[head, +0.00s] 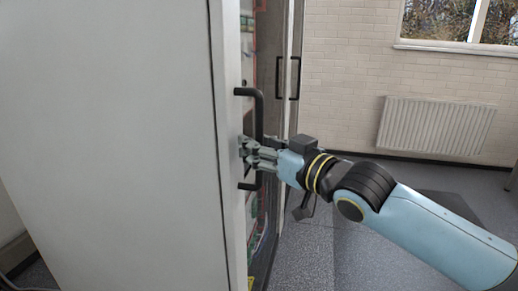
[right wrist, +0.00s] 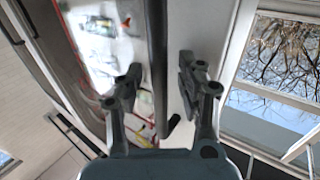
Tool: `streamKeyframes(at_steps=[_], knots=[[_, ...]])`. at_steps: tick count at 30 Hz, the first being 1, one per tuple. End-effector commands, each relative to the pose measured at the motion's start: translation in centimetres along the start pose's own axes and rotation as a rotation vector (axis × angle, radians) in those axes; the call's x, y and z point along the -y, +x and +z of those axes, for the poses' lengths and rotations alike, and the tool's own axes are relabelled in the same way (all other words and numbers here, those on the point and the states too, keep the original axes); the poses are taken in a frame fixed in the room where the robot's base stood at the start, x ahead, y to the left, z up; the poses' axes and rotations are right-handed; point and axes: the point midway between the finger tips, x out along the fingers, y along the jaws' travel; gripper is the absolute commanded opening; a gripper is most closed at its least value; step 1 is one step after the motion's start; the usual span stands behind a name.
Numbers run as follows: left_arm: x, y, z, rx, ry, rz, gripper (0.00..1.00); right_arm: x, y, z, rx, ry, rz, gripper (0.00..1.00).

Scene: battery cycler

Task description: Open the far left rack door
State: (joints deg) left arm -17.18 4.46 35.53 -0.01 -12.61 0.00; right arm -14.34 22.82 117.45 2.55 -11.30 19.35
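The rack door (head: 229,120) is seen nearly edge-on in the head view. It has a pale frame and a black bar handle (head: 258,105). My right gripper (head: 250,152) is at the middle of this handle. In the right wrist view the handle (right wrist: 157,50) runs between the two open fingers, with a visible gap to each of them. The door looks shut, but the steep angle makes this hard to tell. Behind its pane are red and green parts and cables (right wrist: 105,30). My left gripper is not in view.
The rack's large grey side panel (head: 110,130) fills the left of the head view. Further along stands another dark door handle pair (head: 288,78). A radiator (head: 435,127) and a window (head: 460,20) are on the far brick wall. Grey floor (head: 310,255) is free right of the rack.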

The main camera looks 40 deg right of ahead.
Motion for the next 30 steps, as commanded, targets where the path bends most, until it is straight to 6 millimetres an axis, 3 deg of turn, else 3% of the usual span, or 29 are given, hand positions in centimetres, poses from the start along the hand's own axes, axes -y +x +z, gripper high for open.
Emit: streamKeyframes(at_steps=[2, 11, 30], knots=[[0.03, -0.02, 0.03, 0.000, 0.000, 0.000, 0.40, 0.00, 0.00, -0.02, 0.000, 0.000, 0.000, 0.37], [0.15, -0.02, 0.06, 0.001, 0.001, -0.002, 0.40, 0.00, -0.01, 0.03, 0.000, 0.000, 0.000, 0.00], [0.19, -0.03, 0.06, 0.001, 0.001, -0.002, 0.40, -0.04, -0.07, 0.17, 0.003, 0.001, 0.000, 0.00]])
